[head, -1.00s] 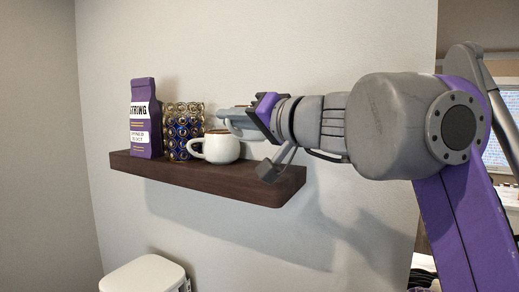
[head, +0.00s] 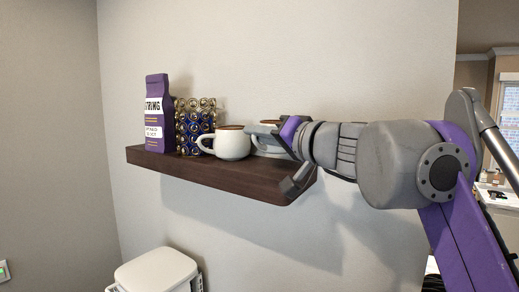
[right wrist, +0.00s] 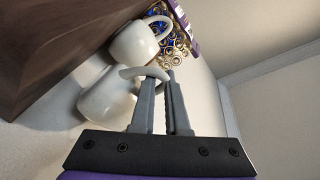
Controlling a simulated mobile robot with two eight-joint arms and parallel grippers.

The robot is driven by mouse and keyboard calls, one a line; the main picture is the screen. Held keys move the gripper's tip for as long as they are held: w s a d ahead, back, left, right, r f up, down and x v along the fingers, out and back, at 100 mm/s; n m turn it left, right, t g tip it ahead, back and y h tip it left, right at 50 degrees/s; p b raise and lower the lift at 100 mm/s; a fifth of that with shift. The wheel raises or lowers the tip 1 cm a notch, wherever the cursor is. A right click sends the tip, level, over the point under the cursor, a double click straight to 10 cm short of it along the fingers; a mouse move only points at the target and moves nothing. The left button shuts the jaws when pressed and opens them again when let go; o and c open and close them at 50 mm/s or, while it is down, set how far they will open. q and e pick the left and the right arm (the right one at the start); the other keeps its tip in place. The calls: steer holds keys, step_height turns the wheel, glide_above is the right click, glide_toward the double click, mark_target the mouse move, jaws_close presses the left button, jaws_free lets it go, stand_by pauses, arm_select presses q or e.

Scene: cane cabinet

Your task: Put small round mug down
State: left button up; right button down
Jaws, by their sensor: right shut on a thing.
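The small round mug (head: 270,151) is white with a brown inside, at the right part of the wooden shelf (head: 225,176) in the head view. My right gripper (head: 256,130) partly hides it there. In the right wrist view, my right gripper (right wrist: 157,74) is shut on the handle of this mug (right wrist: 103,97). The mug looks upright in the head view; I cannot tell whether its base touches the shelf. My left gripper is not in view.
A second white mug (head: 232,144) stands on the shelf just left of the held one. Further left are a rack of coffee capsules (head: 193,128) and a purple coffee bag (head: 156,115). The wall is close behind. A white appliance (head: 157,272) stands below.

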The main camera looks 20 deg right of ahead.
mark_target(260, 148)
steer(key=f, duration=0.1)
steer(key=w+f, duration=0.1)
steer(key=f, duration=0.1)
steer(key=shift+d, duration=0.2)
steer(key=shift+s+a+b, duration=0.3)
steer(key=shift+s+b, duration=0.3)
steer(key=shift+b, duration=0.15)
steer(key=shift+w+d+r, duration=0.1)
steer(key=shift+w+d, duration=0.2)
steer(key=shift+d, duration=0.2)
steer(key=c, duration=1.3)
jaws_free()
steer(key=shift+w, duration=0.2)
steer(key=shift+c, duration=0.2)
steer(key=o, duration=0.4)
steer(key=shift+s+a, duration=0.1)
steer(key=shift+a, duration=0.2)
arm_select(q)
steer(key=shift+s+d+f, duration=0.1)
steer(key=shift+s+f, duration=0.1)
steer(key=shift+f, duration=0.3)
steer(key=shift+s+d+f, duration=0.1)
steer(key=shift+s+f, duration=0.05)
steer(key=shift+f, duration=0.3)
arm_select(e)
steer(key=shift+s+d, duration=0.1)
steer(key=shift+s, duration=0.05)
